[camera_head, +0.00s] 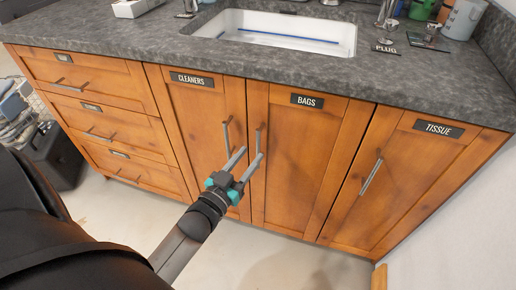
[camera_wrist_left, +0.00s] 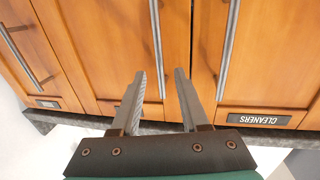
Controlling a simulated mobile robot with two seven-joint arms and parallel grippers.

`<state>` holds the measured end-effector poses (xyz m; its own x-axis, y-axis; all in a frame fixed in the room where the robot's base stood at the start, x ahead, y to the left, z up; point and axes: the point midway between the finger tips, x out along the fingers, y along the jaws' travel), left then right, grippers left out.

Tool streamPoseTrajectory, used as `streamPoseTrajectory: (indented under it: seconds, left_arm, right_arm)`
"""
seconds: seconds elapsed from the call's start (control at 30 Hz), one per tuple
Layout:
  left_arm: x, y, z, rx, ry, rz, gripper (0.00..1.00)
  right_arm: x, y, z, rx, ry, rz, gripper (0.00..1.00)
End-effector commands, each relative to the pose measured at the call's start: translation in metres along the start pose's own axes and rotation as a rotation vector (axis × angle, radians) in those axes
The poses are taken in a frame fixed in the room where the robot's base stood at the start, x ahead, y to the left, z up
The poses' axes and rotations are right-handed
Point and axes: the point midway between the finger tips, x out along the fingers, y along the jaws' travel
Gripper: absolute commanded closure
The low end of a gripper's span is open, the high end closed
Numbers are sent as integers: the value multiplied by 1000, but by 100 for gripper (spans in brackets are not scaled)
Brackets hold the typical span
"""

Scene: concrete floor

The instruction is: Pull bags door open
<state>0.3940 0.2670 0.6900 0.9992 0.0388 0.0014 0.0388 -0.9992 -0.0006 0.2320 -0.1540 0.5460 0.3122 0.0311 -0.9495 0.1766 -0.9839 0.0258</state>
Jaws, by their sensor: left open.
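The bags door (camera_head: 296,160) is an orange wooden cabinet door under the counter, with a black BAGS label (camera_head: 307,100) at its top. It looks closed, flush with its neighbours. Its upright grey bar handle (camera_head: 258,139) is near its left edge. My left gripper (camera_head: 251,154) is open in front of the handle's lower part. In the left wrist view, which is upside down, the bags handle (camera_wrist_left: 157,45) runs between the two fingers of my left gripper (camera_wrist_left: 160,74). I cannot tell whether the fingers touch it. My right gripper is not in view.
The cleaners door (camera_head: 197,125), with its own handle (camera_head: 227,137), adjoins on the left; that handle is close to one finger. The tissue door (camera_head: 405,180) is on the right, drawers (camera_head: 90,105) on the far left. The dark countertop (camera_head: 150,40) overhangs above. Floor (camera_head: 290,262) in front is clear.

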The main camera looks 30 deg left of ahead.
Motion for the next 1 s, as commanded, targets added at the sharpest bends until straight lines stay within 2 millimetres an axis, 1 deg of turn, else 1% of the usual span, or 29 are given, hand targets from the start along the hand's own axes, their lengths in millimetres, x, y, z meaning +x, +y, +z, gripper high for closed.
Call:
streamPoseTrajectory:
  seconds: [0.03,0.1,0.3,0.5,0.8,0.83,0.87,1.0]
  left_arm:
    - [9,0,1,0,3,1,55]
    - [19,0,2,-1,2,1,55]
    - [41,0,1,0,1,1,55]
    - [51,0,1,-1,-1,1,55]
    - [52,0,1,-1,-2,0,55]
    - [52,0,1,-1,-2,0,56]
    - [52,0,1,-1,-2,0,60]
    - [52,0,1,-1,-2,0,76]
  right_arm:
    - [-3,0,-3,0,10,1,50]
    - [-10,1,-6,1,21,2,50]
    - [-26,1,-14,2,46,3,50]
    - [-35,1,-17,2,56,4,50]
    - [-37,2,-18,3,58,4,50]
    - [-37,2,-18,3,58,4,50]
    - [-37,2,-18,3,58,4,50]
    - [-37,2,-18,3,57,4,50]
